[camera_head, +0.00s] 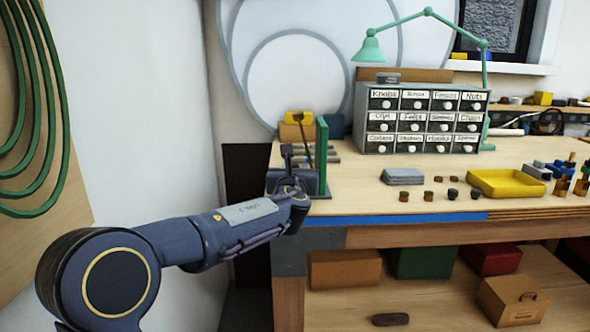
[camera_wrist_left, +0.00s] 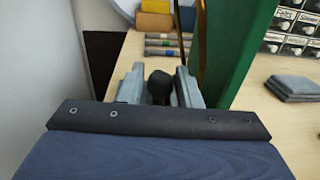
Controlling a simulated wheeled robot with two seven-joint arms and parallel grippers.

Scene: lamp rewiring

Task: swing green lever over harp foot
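A green upright panel (camera_head: 321,155) stands at the left end of the bench; it fills the upper right of the left wrist view (camera_wrist_left: 245,50). I cannot tell whether it is the lever itself. A thin brownish rod (camera_head: 303,135) rises beside it, also seen in the left wrist view (camera_wrist_left: 201,45). My left gripper (camera_head: 289,165) is just left of the panel. In the left wrist view its fingers (camera_wrist_left: 160,90) are apart, with a black rounded knob (camera_wrist_left: 160,84) between them and narrow gaps at its sides. The harp foot cannot be made out. My right gripper is out of view.
Yellow and tan blocks (camera_head: 297,125) stand behind the gripper. Grey flat plates (camera_head: 403,177), small dark knobs (camera_head: 429,195) and a yellow tray (camera_head: 507,183) lie to the right. A labelled drawer cabinet (camera_head: 424,117) and green desk lamp (camera_head: 370,50) stand at the back.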

